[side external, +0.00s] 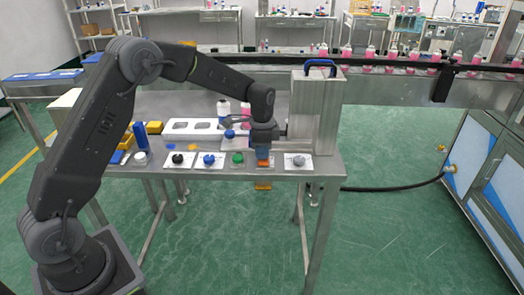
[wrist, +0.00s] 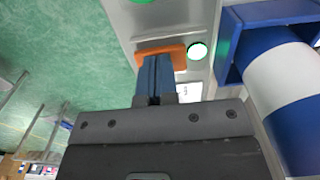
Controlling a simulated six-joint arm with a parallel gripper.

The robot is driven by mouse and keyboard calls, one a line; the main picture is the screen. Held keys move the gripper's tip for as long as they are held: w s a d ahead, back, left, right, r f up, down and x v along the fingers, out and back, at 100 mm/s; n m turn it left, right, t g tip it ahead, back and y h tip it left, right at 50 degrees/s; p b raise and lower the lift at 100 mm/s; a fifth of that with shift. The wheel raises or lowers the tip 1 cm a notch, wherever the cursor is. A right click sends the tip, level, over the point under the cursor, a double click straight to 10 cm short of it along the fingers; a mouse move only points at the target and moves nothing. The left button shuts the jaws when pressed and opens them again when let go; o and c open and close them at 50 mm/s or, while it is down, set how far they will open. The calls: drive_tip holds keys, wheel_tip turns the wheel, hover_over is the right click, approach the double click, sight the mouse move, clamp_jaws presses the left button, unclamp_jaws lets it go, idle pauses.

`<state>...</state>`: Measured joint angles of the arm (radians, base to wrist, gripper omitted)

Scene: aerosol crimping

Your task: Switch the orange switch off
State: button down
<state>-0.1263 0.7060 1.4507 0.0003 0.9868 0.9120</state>
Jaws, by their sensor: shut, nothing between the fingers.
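The orange switch (side external: 263,163) is in the row of controls along the front edge of the metal table, between the green knob and the grey knob. In the wrist view the orange switch (wrist: 174,52) lies right at the fingertips, partly covered by them. A lit green lamp (wrist: 197,51) shows beside it. My gripper (side external: 263,154) points down directly over the switch. In the wrist view its blue fingers (wrist: 156,60) are together with nothing between them. They overlap the switch; I cannot tell whether they touch it.
A black knob (side external: 178,160), blue knob (side external: 209,160), green knob (side external: 238,158) and grey knob (side external: 299,160) stand in the same row. A tall metal machine housing (side external: 316,110) rises behind. A blue and white cylinder (wrist: 280,75) is close at right in the wrist view.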

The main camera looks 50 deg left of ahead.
sight(262, 161)
drive_tip(key=shift+r, duration=0.1)
wheel_tip(262, 161, up, 14)
idle(0.5)
drive_tip(key=shift+s+d, duration=0.45)
drive_tip(key=shift+f, duration=0.2)
wheel_tip(262, 161, down, 14)
idle(0.5)
